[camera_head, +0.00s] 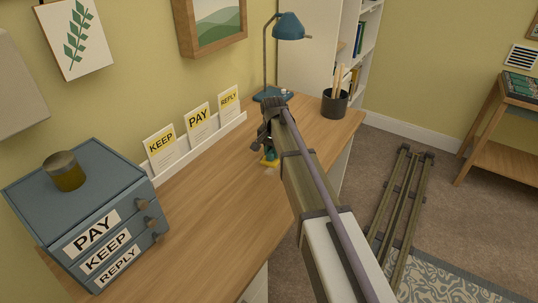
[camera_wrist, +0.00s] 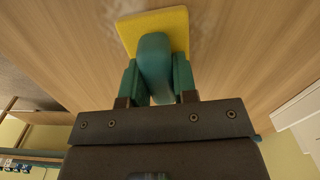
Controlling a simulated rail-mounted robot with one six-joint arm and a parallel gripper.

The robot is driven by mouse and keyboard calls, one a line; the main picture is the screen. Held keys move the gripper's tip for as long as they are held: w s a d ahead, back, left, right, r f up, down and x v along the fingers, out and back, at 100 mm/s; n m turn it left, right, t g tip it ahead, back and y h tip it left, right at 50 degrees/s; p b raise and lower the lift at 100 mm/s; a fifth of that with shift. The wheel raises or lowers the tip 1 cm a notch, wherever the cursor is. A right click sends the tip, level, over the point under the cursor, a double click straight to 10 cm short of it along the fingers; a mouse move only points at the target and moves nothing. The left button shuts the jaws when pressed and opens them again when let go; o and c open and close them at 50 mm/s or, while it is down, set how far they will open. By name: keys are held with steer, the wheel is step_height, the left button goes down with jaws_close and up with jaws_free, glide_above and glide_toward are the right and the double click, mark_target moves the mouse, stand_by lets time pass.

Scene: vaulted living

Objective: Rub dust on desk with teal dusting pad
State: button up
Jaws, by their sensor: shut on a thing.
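The dusting pad has a yellow sole (camera_wrist: 178,24) and a teal handle (camera_wrist: 155,62). My gripper (camera_wrist: 156,88) is shut on the handle, with one teal finger on each side. In the head view my gripper (camera_head: 267,150) is over the right half of the wooden desk (camera_head: 210,220), and only a little of the yellow sole (camera_head: 268,163) shows beneath it. The sole is at or just above the desk top; I cannot tell if it touches. A faint pale dust smear (camera_wrist: 97,22) shows beside the sole in the wrist view. My arm hides part of the desk.
A blue drawer box (camera_head: 90,200) with a jar (camera_head: 64,170) on top stands at the left. A card rack (camera_head: 205,146) runs along the wall. A blue lamp (camera_head: 272,95) and a black pencil cup (camera_head: 334,103) stand at the far end. The front middle is clear.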

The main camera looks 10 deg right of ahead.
mark_target(258, 180)
steer(key=shift+w+d, duration=1.4)
steer(key=shift+w, duration=0.1)
steer(key=shift+s+d+f, duration=0.1)
steer(key=shift+s+d, duration=0.4)
steer(key=shift+s, duration=0.2)
steer(key=shift+c, duration=0.4)
steer(key=shift+s+a, duration=3.95)
steer(key=shift+s, duration=0.15)
steer(key=shift+s+a+f, duration=0.1)
steer(key=shift+s+a, duration=1.15)
steer(key=shift+s, duration=0.2)
step_height(258, 180, up, 6)
steer(key=p, duration=0.5)
steer(key=shift+w+p, duration=0.1)
steer(key=shift+p, duration=0.3)
